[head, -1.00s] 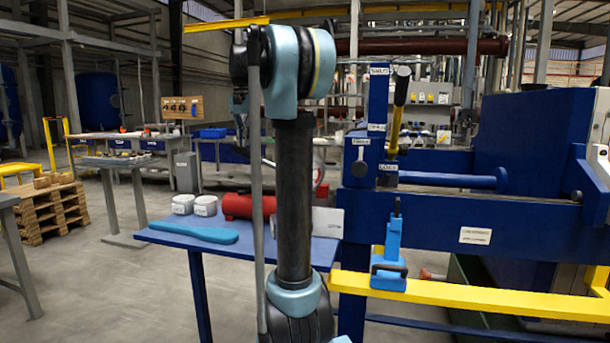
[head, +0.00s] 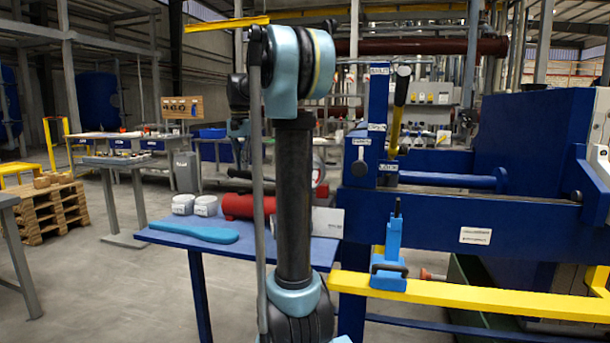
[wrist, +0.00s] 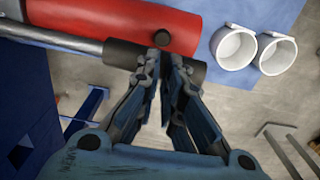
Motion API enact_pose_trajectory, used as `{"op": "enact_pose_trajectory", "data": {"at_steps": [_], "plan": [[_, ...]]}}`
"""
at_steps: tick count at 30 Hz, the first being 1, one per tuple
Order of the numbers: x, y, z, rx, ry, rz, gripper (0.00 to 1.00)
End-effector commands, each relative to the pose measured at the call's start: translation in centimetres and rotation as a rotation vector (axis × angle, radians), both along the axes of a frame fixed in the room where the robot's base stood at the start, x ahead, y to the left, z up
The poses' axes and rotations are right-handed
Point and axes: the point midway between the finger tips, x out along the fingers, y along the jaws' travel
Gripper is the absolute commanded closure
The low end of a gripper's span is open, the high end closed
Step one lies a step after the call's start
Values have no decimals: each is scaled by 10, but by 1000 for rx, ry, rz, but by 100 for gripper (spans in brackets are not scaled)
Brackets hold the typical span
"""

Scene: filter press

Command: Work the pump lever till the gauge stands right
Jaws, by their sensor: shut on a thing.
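The red pump cylinder (head: 240,206) lies on the blue table (head: 160,236); it also shows at the top of the wrist view (wrist: 150,22). The pump lever is a grey rod (wrist: 60,38) with a black grip (wrist: 125,54), lying close along the red cylinder in the wrist view. My gripper (wrist: 165,62) is shut on the black grip near its end. In the head view my arm covers part of the pump and lever.
Two white tubs (head: 194,204) stand left of the pump, and a flat light-blue object (head: 195,231) lies at the table's front. The blue press frame (head: 455,222) with a yellow rail (head: 480,303) stands to the right. Open floor lies left of the table.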

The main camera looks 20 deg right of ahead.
Motion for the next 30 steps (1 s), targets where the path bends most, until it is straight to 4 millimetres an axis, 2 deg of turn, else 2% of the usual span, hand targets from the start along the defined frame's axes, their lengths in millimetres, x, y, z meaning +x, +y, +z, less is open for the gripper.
{"op": "enact_pose_trajectory", "data": {"at_steps": [9,15,25,30], "plan": [[-6,-9,64,-1,0,-2,100],[-7,-11,89,0,-1,0,100],[-8,-11,90,0,-1,1,100],[-7,-9,75,0,0,1,100]]}}
